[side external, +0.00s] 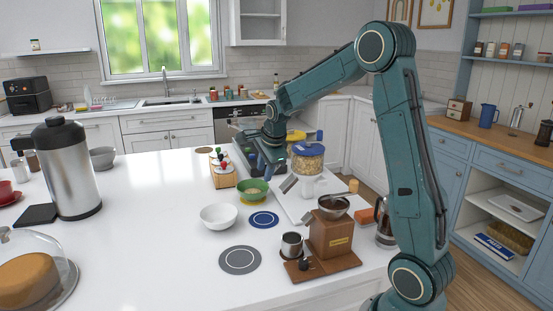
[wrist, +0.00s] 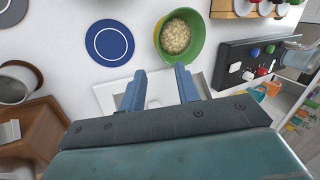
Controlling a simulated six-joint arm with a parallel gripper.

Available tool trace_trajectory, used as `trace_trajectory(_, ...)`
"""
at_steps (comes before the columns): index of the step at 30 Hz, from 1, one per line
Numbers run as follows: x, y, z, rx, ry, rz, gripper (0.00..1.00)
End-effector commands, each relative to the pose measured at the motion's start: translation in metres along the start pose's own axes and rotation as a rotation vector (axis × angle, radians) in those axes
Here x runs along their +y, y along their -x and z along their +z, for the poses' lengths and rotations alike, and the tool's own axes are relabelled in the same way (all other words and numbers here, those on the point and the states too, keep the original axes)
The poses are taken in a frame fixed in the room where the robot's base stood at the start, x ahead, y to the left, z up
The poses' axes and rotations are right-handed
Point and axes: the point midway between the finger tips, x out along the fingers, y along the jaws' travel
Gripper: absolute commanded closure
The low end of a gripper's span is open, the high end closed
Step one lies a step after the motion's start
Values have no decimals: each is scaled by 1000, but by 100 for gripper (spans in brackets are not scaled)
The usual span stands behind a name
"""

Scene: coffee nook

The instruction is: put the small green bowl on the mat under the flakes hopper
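In the wrist view the bowl (wrist: 196,42) is just beyond my fingertips. My gripper (wrist: 160,75) is open and empty, its two blue fingers apart; the bowl is not between them. The flakes hopper (side external: 308,160), a clear jar of yellow flakes, stands right of the bowl. A blue mat with a white ring (side external: 263,220) lies in front of the bowl, bare; it also shows in the wrist view (wrist: 109,42).
A white bowl (side external: 219,216) stands left of the blue mat, and a grey mat (side external: 239,260) lies in front. A wooden grinder (side external: 333,237) with a metal cup (side external: 291,245) stands at right. A wooden rack (side external: 222,178) is behind the bowl. The counter's left middle is clear.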

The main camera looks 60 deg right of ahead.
Motion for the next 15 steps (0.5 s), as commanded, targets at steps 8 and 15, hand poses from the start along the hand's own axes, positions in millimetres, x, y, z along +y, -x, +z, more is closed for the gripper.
trace_trajectory(8,1,-38,0,0,0,3,68)
trace_trajectory(15,1,-72,0,0,0,3,68)
